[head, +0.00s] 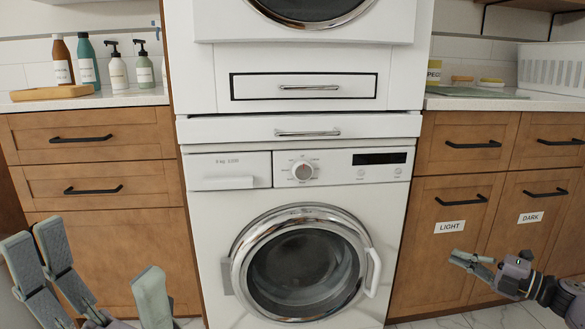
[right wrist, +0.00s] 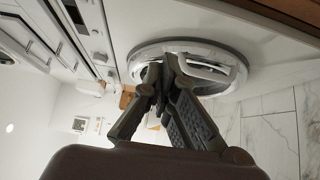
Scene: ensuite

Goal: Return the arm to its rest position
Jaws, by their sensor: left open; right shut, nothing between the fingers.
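My left gripper (head: 100,275) is at the lower left of the head view. Its fingers are spread wide and empty, in front of the left wooden cabinet. My right gripper (head: 470,262) is at the lower right of the head view, in front of the cabinet door labelled LIGHT. Its fingers are together with nothing between them. In the right wrist view the right gripper (right wrist: 160,72) also shows, its fingertips meeting in front of the washer's round door. Neither gripper visibly touches anything.
A white washer with a closed round door (head: 305,262) stands in the middle, with a drawer (head: 303,87) above. Wooden cabinets flank it. Bottles (head: 62,62) stand on the left counter; a white basket (head: 553,70) is on the right counter. Marble floor (right wrist: 270,135) shows.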

